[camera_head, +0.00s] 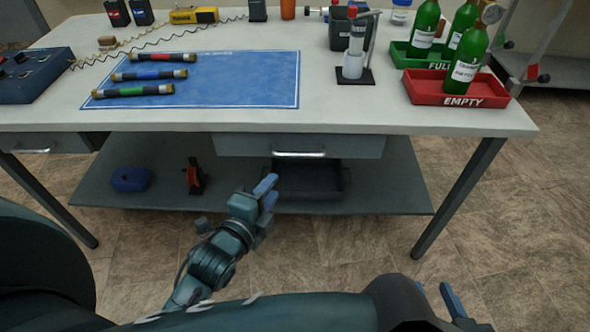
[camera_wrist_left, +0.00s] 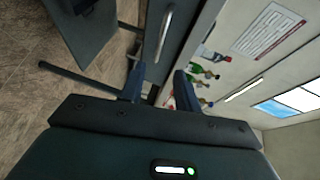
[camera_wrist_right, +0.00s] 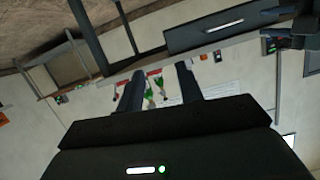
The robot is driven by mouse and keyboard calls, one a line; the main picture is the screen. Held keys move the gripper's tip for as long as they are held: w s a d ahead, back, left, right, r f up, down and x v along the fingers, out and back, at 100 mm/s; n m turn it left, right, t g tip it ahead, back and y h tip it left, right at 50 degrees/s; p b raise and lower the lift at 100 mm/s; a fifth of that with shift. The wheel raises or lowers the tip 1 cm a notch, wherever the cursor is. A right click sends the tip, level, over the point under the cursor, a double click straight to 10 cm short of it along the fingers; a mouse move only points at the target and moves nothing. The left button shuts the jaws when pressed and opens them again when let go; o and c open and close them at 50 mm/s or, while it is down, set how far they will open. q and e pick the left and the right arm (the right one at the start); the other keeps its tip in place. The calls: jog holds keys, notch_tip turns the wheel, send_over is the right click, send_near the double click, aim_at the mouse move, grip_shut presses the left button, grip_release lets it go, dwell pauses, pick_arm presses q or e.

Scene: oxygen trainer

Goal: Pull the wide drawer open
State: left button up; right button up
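The wide drawer (camera_head: 235,145) sits under the front edge of the table and looks shut. Its metal bar handle (camera_head: 300,154) runs level across the front. In the left wrist view the drawer front (camera_wrist_left: 185,42) and handle (camera_wrist_left: 166,36) show upright, ahead of the fingers. My left gripper (camera_head: 267,192) is open and empty, below and a little left of the handle, apart from it. My right gripper (camera_head: 440,303) is open and empty, low at the right, well away from the drawer. The right wrist view shows its spread fingers (camera_wrist_right: 160,84) and the drawer front (camera_wrist_right: 200,32).
A smaller drawer (camera_head: 70,143) is at the left. The lower shelf (camera_head: 240,190) holds a dark tray (camera_head: 312,182), a blue item (camera_head: 130,179) and a red-black item (camera_head: 194,176). A table leg (camera_head: 455,200) stands at the right. Floor in front is clear around my arms.

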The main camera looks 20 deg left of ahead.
pick_arm(q)
jog(key=b+x, duration=0.2)
jog(key=x, duration=1.1)
jog(key=shift+c, duration=0.3)
grip_shut()
